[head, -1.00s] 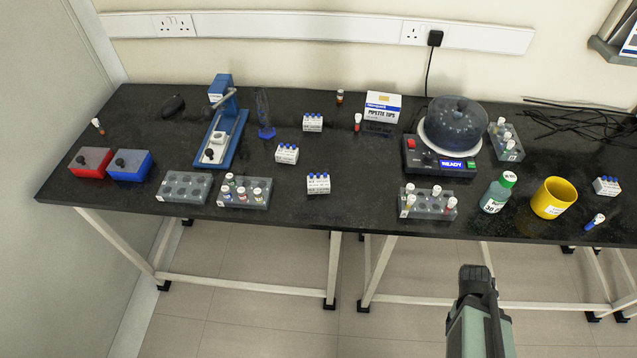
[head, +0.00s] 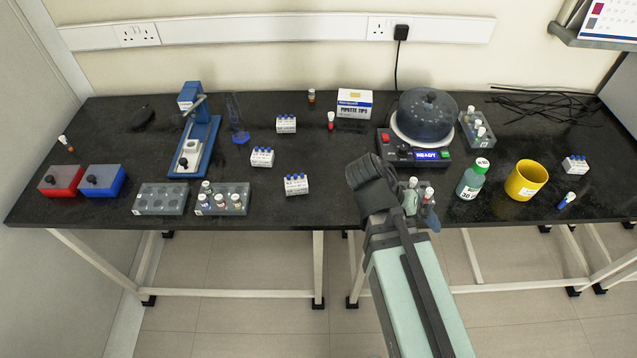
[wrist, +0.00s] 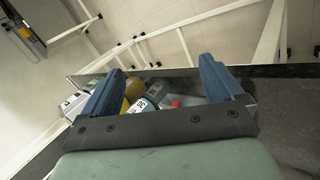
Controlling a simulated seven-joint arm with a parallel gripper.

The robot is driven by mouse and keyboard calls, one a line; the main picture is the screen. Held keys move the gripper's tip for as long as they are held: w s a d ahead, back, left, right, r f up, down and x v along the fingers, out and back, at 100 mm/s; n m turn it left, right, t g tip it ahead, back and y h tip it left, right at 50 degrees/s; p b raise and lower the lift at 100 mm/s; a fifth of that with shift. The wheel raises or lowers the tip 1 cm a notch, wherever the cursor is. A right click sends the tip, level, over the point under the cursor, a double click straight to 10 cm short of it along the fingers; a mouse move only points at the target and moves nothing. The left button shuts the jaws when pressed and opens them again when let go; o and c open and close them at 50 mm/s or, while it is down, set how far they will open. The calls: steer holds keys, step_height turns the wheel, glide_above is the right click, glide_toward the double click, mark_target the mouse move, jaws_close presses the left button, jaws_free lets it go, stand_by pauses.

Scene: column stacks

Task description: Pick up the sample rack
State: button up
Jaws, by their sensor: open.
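Several grey translucent racks are on the black bench. In the head view one rack (head: 415,211) with capped vials is at the front centre right, partly hidden behind my gripper (head: 366,167). Another rack with vials (head: 236,205) and a rack with no vials seen in it (head: 163,200) stand side by side at the front left. A further rack (head: 484,137) with vials is right of the round-lidded machine. My gripper is at the bench front, over or just left of the centre-right rack. In the wrist view my gripper (wrist: 160,70) is open, its blue fingers apart with nothing held.
A green-capped bottle (head: 472,180) and a yellow cup (head: 526,180) stand right of the centre-right rack. The machine (head: 418,148) is behind it. A small white block with blue tops (head: 296,187) is to its left. The bench between that block and my gripper is clear.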

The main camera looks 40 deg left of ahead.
steer(key=s+a+r+n+y, duration=0.1)
steer(key=s+a+r+y, duration=0.15)
steer(key=a, duration=0.55)
steer(key=s+a+r+n+y, duration=0.2)
steer(key=a+y, duration=0.1)
steer(key=a, duration=0.4)
steer(key=n+g+y, duration=0.2)
steer(key=y, duration=0.3)
glide_toward(295, 176)
steer(key=shift+h, duration=0.25)
steer(key=x, duration=0.5)
steer(key=shift+s+a, duration=0.15)
steer(key=shift+s, duration=0.15)
steer(key=shift+w+x, duration=0.15)
steer(key=shift+x, duration=1.2)
steer(key=shift+w+x, duration=0.15)
steer(key=shift+x, duration=1.2)
steer(key=shift+r, duration=0.1)
steer(key=c, duration=1.2)
steer(key=shift+o, duration=0.2)
steer(key=shift+r, duration=0.1)
steer(key=shift+r, duration=5)
